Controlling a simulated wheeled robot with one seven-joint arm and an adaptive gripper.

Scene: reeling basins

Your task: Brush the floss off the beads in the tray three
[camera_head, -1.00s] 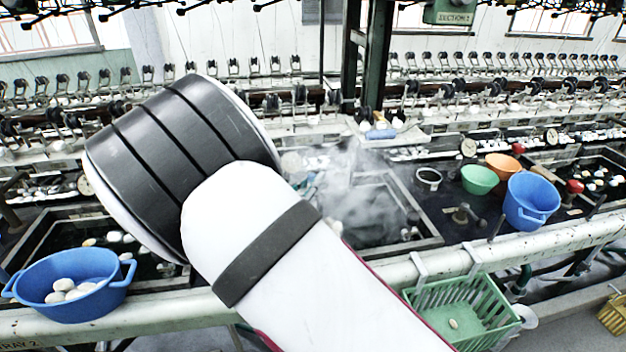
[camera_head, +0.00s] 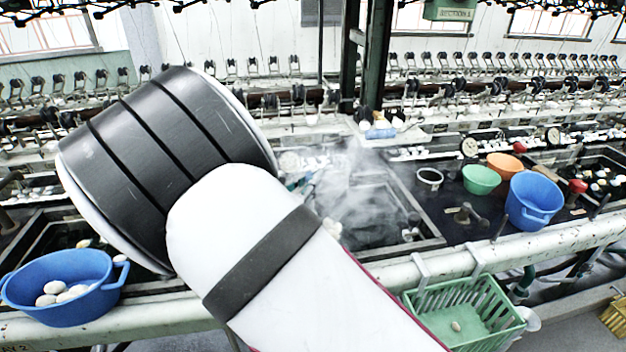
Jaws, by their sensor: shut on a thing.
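My own white and black arm fills the left middle of the head view, and my gripper does not show; it may be hidden behind the arm. A dark steaming basin (camera_head: 370,215) lies just right of the arm, its left part covered by the arm and blurred by steam. No label naming tray three can be read. A few small pale things (camera_head: 332,228) show at the basin's left edge beside the arm. I cannot make out beads, floss or a brush.
A blue tub (camera_head: 62,290) with several white cocoons sits front left. A blue bucket (camera_head: 533,202), green bowl (camera_head: 481,180) and orange bowl (camera_head: 504,165) stand at right. A green crate (camera_head: 468,312) hangs from the front rail (camera_head: 560,238). Reeling machinery lines the back.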

